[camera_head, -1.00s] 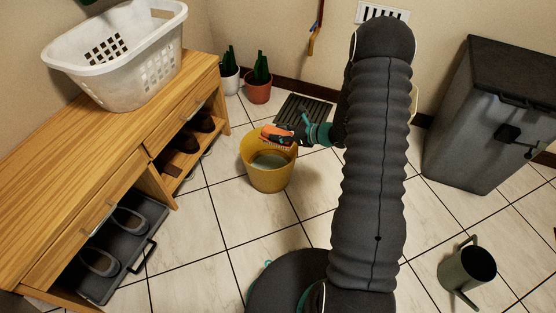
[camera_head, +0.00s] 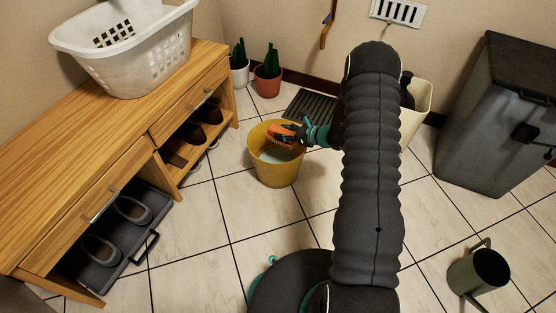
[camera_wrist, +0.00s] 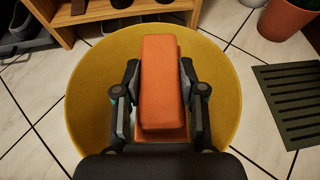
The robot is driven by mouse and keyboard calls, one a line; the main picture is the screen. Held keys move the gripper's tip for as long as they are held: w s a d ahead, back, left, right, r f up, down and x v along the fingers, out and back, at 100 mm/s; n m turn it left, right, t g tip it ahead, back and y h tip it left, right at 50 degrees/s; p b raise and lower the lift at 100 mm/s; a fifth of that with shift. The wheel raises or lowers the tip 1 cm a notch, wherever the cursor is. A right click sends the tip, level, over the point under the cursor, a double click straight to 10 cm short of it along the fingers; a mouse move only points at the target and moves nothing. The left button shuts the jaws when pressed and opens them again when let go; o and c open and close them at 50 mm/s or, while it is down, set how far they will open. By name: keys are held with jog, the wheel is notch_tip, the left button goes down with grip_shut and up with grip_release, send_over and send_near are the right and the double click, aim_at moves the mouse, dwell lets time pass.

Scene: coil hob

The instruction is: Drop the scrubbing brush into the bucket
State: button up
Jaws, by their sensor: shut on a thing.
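The scrubbing brush (camera_wrist: 162,80) has an orange back and is held between the two fingers of my gripper (camera_wrist: 160,100). In the wrist view the yellow bucket (camera_wrist: 85,100) lies behind the brush, its round shape surrounding it. In the head view the brush (camera_head: 284,134) is over the mouth of the yellow bucket (camera_head: 277,173), and its bristles point down. My gripper (camera_head: 300,133) reaches in from the right side of the bucket. The bucket stands upright on the floor with something pale inside. I cannot tell how far below the rim the brush sits.
A wooden bench (camera_head: 130,125) with shoes and a white laundry basket (camera_head: 130,50) stands at left. Potted plants (camera_head: 267,80) and a dark floor grate (camera_head: 310,104) lie behind the bucket. A grey bin (camera_head: 490,130) and a watering can (camera_head: 478,272) are at right.

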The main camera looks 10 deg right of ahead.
jog(key=shift+f, duration=0.15)
jog(key=o, duration=1.3)
jog(key=v, duration=1.2)
